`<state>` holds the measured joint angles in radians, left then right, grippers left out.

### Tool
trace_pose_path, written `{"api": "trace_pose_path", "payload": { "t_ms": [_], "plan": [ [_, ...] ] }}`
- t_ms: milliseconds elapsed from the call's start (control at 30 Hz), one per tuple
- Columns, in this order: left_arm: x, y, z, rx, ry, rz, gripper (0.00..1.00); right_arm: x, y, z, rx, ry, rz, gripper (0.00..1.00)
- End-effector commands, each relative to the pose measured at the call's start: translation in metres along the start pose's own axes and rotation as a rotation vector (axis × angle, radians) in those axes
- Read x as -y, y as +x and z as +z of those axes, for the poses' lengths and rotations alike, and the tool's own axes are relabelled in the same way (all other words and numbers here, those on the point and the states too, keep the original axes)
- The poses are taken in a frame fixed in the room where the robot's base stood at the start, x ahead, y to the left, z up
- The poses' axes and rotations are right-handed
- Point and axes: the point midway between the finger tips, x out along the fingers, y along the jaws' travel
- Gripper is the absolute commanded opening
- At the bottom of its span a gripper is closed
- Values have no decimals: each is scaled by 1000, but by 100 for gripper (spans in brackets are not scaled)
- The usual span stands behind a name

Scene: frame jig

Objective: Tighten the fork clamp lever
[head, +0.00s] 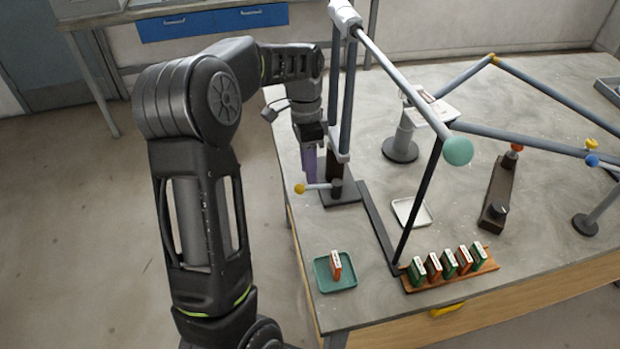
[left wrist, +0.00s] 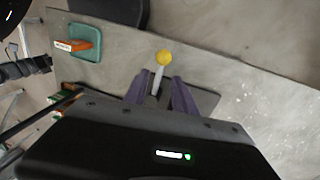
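The fork clamp lever (head: 316,187) is a light rod with a yellow ball at its end. It points left in the head view from a dark pivot on a dark base plate at the table's left edge. In the left wrist view the lever (left wrist: 157,80) shows between the purple fingers, its ball beyond the fingertips. My left gripper (left wrist: 160,90) is open with a gap beside the rod. In the head view my left gripper (head: 309,165) points down, close above the lever. Whether a finger touches the rod cannot be told. My right gripper is not in view.
A grey upright post (head: 347,100) stands right beside my left gripper, with a long tube above. A green tray (head: 323,284) with an orange block is near the front edge. A wooden rack (head: 460,277) holds several blocks. Floor left of the table is clear.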

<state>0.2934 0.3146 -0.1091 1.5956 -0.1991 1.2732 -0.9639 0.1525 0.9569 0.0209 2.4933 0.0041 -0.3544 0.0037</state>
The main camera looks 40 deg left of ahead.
Motion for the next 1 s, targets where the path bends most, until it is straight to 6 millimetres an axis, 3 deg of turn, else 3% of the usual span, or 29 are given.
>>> {"api": "trace_pose_path", "payload": {
  "t_ms": [233,600,1000],
  "plan": [
    [-1,34,0,2,0,3,32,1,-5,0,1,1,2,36],
    [0,40,0,0,0,0,31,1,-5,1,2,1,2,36],
    [0,40,0,0,1,0,0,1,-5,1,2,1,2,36]
  ]
}}
